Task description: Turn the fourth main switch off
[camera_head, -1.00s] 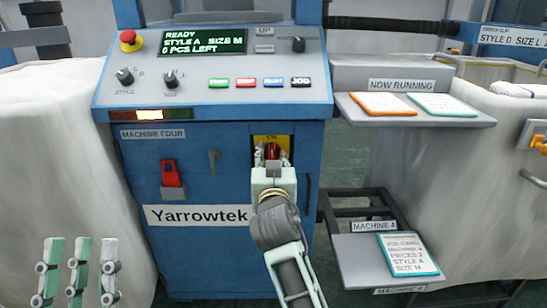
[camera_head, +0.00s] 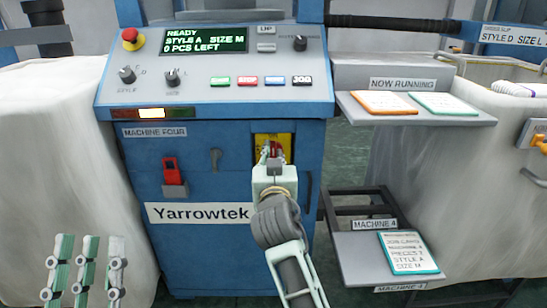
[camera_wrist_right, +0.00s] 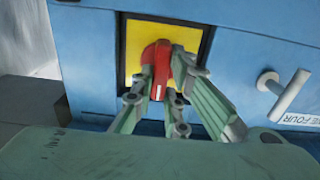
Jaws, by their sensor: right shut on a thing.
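The fourth machine's main switch is a red rotary handle (camera_head: 278,147) on a yellow plate (camera_head: 260,141), set in the blue front labelled "MACHINE FOUR". My right gripper (camera_head: 272,156) is at the handle with its fingers around it. In the right wrist view the red handle (camera_wrist_right: 158,62), with a white mark near its end, sits between the fingers of the right gripper (camera_wrist_right: 162,85). The fingers hide part of the handle and plate. My left gripper (camera_head: 86,265) is open and empty at the lower left, away from the machine.
The sloped control panel (camera_head: 215,95) above has buttons, knobs, a red emergency stop (camera_head: 132,39) and a screen reading "READY". A red lockout piece (camera_head: 173,172) and a T-shaped latch (camera_head: 215,158) are left of the switch. Shelves with cards (camera_head: 440,121) stand at right.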

